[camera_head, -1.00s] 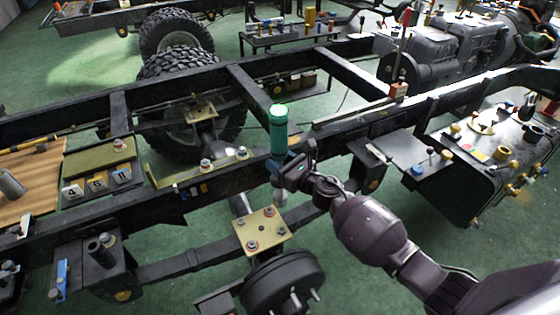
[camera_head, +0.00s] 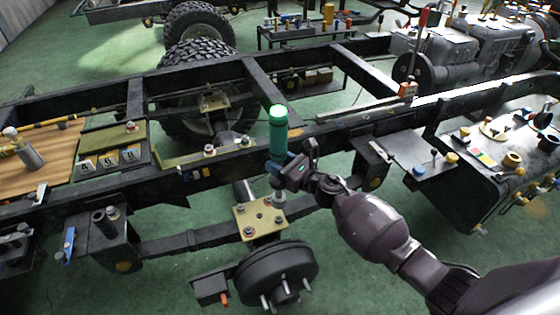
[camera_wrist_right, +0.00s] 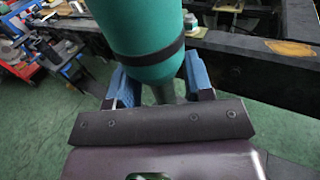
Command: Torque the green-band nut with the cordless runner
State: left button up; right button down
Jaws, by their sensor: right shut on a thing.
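The cordless runner (camera_head: 278,133) is an upright green cylinder with a lit green top. My right gripper (camera_head: 284,168) is shut on its lower part. In the right wrist view, the runner (camera_wrist_right: 140,42) stands between the blue finger pads of my right gripper (camera_wrist_right: 160,88), with a dark band around it. Its grey nose points down at the right back corner of a tan plate (camera_head: 257,221) with several nuts, such as one at the left front (camera_head: 249,231). I cannot tell whether the nose touches a nut, or which nut has a green band. My left gripper is out of view.
A black drum hub (camera_head: 270,275) with studs is in front of the plate. The dark chassis rail (camera_head: 345,130) runs behind the runner. Green floor shows between.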

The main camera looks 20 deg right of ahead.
jog(key=shift+f+b, duration=0.95)
jog(key=shift+f, duration=0.65)
jog(key=shift+f+b, duration=1.35)
jog(key=shift+f, duration=0.7)
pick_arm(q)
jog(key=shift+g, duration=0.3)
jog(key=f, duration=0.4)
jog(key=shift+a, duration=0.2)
pick_arm(e)
jog(key=shift+w+r, duration=0.1)
jog(key=shift+r, duration=0.1)
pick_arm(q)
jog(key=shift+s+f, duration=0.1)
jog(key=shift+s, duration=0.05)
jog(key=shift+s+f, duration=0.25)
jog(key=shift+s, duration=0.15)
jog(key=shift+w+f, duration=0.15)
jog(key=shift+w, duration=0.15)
pick_arm(e)
jog(key=shift+f, duration=0.15)
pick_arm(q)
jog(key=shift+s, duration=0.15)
